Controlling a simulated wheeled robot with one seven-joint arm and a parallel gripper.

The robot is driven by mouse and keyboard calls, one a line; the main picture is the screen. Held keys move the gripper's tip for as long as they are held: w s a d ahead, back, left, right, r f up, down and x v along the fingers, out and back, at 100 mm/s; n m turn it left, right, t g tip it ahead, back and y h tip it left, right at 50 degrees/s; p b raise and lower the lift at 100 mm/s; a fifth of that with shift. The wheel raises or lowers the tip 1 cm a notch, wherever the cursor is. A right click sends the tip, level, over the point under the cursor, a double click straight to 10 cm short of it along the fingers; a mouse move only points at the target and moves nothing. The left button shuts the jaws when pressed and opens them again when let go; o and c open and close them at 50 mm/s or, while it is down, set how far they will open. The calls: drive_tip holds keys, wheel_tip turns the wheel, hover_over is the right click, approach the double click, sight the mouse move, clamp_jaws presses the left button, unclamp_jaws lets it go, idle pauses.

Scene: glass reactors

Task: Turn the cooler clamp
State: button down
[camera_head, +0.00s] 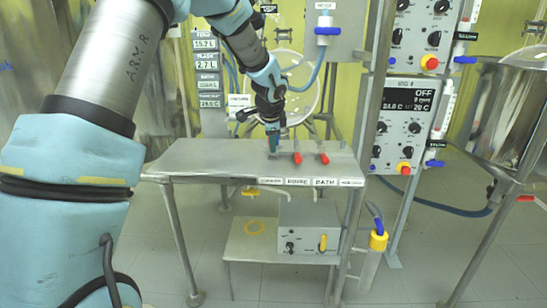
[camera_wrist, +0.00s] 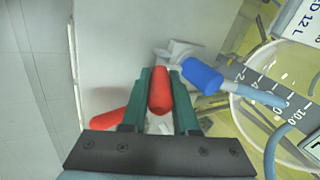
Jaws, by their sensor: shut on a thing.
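Another red handle (camera_wrist: 108,122) shows left of the fingers, partly hidden. The held handle's base is hidden. A row of labels (camera_head: 312,182) runs along the bench's front edge; the leftmost, under my gripper, is too small to read surely.
A blue handle (camera_wrist: 202,76) sits close to the right finger in the wrist view, beside a round glass vessel (camera_wrist: 285,95) with a scale. The bench (camera_head: 205,160) is clear at left. A control box (camera_head: 308,232) stands below; a control panel (camera_head: 405,120) stands right.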

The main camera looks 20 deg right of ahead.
sight(272, 167)
drive_tip(key=shift+s+a+f+t+h+b, duration=0.15)
drive_tip(key=shift+s+f+t+h+b, duration=0.35)
drive_tip(key=shift+b, duration=3.4)
drive_tip(key=shift+s+a+f+t+h+b, duration=0.15)
drive_tip(key=shift+f+t+b, duration=0.65)
drive_tip(key=shift+b, duration=3.05)
drive_tip(key=t+b, duration=0.1)
drive_tip(key=b, duration=0.6)
drive_tip(key=f+t+h+b, duration=0.1)
drive_tip(key=b, duration=0.6)
drive_tip(key=s+t+b, duration=0.1)
drive_tip(key=b, duration=0.6)
drive_tip(key=shift+a+f+t+h, duration=0.2)
drive_tip(key=shift+a+t+h, duration=0.05)
drive_tip(key=shift+t+h, duration=0.1)
drive_tip(key=b, duration=0.3)
drive_tip(key=shift+s+f+t, duration=0.1)
drive_tip(key=shift+t, duration=0.15)
drive_tip(key=b, duration=0.3)
drive_tip(key=shift+t, duration=0.3)
drive_tip(key=b, duration=0.3)
drive_tip(key=shift+s+a+t+h, duration=0.1)
drive_tip(key=shift+t+h, duration=0.2)
drive_tip(key=shift+h, duration=0.1)
drive_tip(key=shift+r, duration=0.2)
drive_tip(key=c, duration=0.9)
unclamp_jaws()
drive_tip(key=shift+c, duration=0.2)
drive_tip(key=shift+s+r, duration=0.1)
